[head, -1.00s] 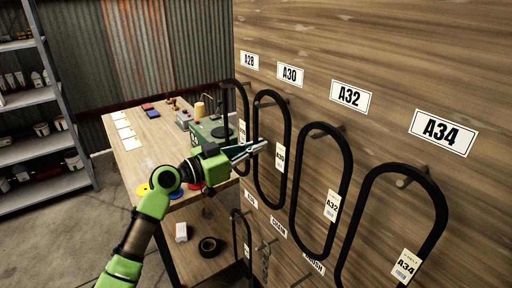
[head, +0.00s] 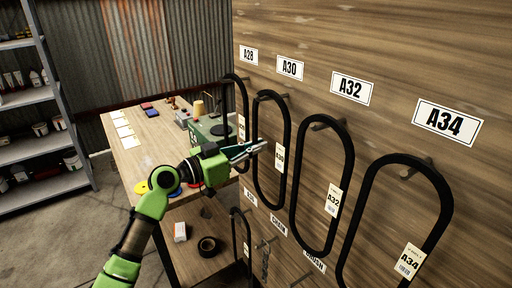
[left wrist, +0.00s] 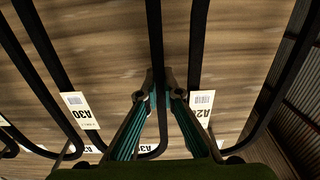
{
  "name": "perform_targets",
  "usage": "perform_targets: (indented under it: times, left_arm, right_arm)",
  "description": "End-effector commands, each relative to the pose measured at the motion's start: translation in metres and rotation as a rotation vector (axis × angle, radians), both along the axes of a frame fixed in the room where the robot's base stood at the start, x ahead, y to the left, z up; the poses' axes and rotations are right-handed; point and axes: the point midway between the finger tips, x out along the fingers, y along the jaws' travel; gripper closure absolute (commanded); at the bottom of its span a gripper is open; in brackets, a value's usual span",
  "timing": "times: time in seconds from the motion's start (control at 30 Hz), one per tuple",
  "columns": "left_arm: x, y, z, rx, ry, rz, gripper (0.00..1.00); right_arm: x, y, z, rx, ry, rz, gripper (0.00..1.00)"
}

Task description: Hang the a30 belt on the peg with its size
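The a30 belt (head: 257,160), a black loop with a white A30 tag (head: 279,157), hangs at the peg (head: 284,96) below the A30 sign (head: 290,68). My right gripper is out of view.
The A28 belt (head: 243,100), A32 belt (head: 349,160) and A34 belt (head: 440,205) hang close by along the wooden wall. A lower row holds another belt (head: 234,235) and a chain. A workbench (head: 150,150) with tools stands behind; a shelf (head: 30,150) is at left.

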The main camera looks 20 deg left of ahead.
Motion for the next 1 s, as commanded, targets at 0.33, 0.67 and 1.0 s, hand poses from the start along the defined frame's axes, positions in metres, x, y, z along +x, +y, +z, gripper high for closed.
perform_targets:
  times: [0.33,0.67,1.0]
  left_arm:
    - [0.0,0.0,0.0,0.001,0.001,0.0,0.76]
    - [-0.031,0.018,-0.002,0.004,0.003,0.001,0.76]
    - [-0.088,0.052,-0.001,0.001,0.003,0.001,0.76]
  right_arm:
    - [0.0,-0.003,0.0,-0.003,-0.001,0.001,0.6]
    - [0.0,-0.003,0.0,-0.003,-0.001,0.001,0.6]
    - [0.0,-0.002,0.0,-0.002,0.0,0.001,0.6]
